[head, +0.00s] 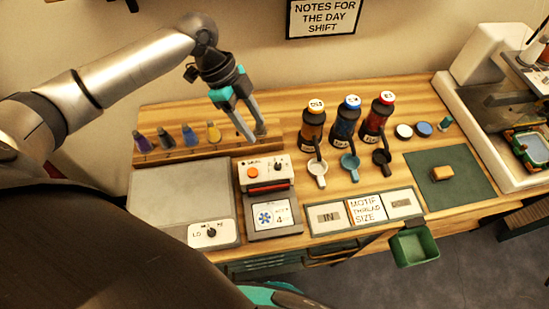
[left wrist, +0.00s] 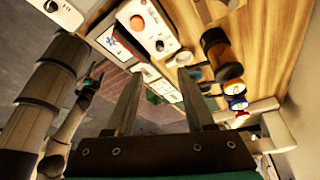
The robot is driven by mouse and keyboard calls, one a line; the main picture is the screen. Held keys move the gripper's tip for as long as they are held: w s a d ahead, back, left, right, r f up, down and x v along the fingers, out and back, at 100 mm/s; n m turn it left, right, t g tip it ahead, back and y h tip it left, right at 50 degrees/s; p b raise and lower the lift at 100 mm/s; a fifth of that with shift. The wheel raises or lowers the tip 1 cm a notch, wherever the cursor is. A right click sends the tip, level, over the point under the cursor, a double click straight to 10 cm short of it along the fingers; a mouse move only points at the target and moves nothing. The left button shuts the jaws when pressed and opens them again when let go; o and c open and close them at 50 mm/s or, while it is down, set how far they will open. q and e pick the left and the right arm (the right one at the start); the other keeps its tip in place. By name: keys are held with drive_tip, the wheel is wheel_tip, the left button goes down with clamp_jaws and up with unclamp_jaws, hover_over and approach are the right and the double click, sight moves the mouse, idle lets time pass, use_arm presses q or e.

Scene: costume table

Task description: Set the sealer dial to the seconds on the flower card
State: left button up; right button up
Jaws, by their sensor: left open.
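The sealer (head: 264,174) is a white-fronted unit with an orange button (head: 252,174) and a dark dial (head: 279,166) on its right. The dial also shows in the left wrist view (left wrist: 160,46); its exact setting is too small to read. The flower card (head: 270,215) lies on the sealer's front plate, with a blue flower and what looks like a 4. My left gripper (head: 256,137) is open and empty, above and behind the sealer, apart from the dial. A teal part of my right arm (head: 270,296) shows at the bottom edge; its fingers are not clear.
A grey box with a LO dial (head: 210,232) stands left of the sealer. A rack of coloured spools (head: 190,135) is behind. Several bottles (head: 350,118) and small cups (head: 317,170) stand to the right. A green mat (head: 465,188) holds a yellow block (head: 442,173).

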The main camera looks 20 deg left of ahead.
sight(277, 164)
use_arm(q)
drive_tip(key=b+x, duration=0.1)
drive_tip(key=x, duration=1.2)
drive_tip(key=shift+f, duration=0.25)
clamp_jaws()
